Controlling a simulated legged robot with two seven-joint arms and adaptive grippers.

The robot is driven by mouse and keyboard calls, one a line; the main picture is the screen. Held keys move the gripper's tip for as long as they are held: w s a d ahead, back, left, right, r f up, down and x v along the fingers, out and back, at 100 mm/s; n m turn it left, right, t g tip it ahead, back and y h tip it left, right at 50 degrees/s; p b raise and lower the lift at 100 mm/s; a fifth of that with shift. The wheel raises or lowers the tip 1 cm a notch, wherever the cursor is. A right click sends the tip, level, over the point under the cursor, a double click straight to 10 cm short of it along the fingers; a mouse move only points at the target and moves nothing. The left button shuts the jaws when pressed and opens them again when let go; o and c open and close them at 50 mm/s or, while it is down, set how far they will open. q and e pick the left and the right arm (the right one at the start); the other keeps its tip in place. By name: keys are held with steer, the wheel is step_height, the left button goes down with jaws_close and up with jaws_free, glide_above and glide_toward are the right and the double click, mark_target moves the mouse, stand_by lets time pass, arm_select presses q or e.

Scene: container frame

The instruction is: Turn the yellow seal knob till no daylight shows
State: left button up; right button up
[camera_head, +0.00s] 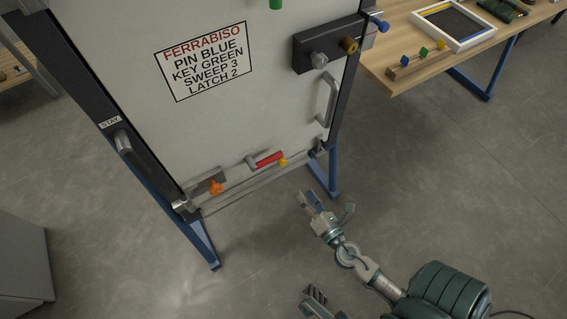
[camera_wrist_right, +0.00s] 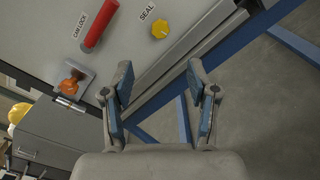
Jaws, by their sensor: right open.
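The yellow seal knob (camera_head: 282,162) sits low on the white door panel (camera_head: 225,115), right of the red cam lock handle (camera_head: 269,159). In the right wrist view the knob (camera_wrist_right: 160,31) is below the SEAL label, beyond the fingertips. My right gripper (camera_head: 309,200) is open and empty, below and right of the knob and apart from it. Its two blue-padded fingers are spread in the wrist view (camera_wrist_right: 160,72). A pale strip (camera_wrist_right: 180,50) runs along the panel's lower edge; I cannot tell whether daylight shows there. What looks like my left gripper (camera_head: 315,297) shows partly at the bottom edge.
An orange knob (camera_head: 215,187) is at the panel's lower left. A grey handle (camera_head: 327,99) and a dark lock block (camera_head: 328,45) are at its right. Blue legs (camera_head: 322,177) stand below the frame. A wooden table (camera_head: 397,82) is at upper right. Floor around the gripper is clear.

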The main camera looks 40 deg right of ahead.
mark_target(284, 164)
steer(key=x, duration=1.4)
jaws_close()
